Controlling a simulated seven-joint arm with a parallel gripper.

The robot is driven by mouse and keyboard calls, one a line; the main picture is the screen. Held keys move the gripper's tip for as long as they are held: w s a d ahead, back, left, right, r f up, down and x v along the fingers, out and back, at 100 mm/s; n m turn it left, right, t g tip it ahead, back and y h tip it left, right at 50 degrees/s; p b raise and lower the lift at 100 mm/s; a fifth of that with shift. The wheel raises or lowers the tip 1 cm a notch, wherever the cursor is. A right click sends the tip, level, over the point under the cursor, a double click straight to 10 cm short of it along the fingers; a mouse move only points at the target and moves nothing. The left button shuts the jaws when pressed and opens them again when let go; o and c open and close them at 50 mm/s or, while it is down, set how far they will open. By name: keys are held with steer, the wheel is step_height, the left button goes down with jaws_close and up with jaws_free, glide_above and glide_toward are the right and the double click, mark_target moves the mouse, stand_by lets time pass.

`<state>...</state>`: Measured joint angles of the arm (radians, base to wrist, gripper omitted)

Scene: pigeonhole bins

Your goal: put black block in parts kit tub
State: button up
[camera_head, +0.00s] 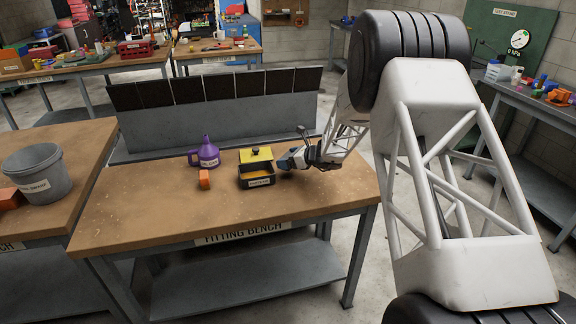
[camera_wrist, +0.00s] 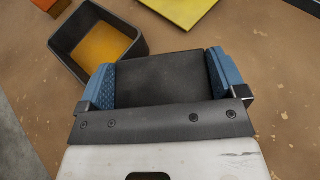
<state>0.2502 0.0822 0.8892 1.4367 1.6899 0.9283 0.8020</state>
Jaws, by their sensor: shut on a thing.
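The black block (camera_wrist: 162,78) fills the space between the blue finger pads of my gripper (camera_wrist: 164,72) in the wrist view. My gripper is shut on it. In the head view my gripper (camera_head: 285,163) is over the fitting bench, just right of the parts kit tub; the block cannot be made out clearly there. The tub (camera_head: 257,183) is a small dark open box with a label on its front and a yellow-orange inside floor. In the wrist view the tub (camera_wrist: 68,62) lies ahead and left of the block, and the block is outside it.
A yellow lid-like piece (camera_head: 256,154) is behind the tub. A purple jug with a funnel-like top (camera_head: 208,153) and an orange block (camera_head: 204,179) stand to its left. A row of dark-fronted bins (camera_head: 215,88) lines the back. The bench's (camera_head: 140,205) front left is clear.

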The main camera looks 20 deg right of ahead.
steer(key=shift+w, duration=0.15)
steer(key=shift+w+f, duration=0.15)
steer(key=shift+w, duration=0.25)
steer(key=shift+f, duration=1.6)
steer(key=shift+f, duration=0.1)
steer(key=o, duration=1.1)
steer(key=shift+f, duration=0.1)
steer(key=shift+r, duration=0.2)
steer(key=v, duration=1.2)
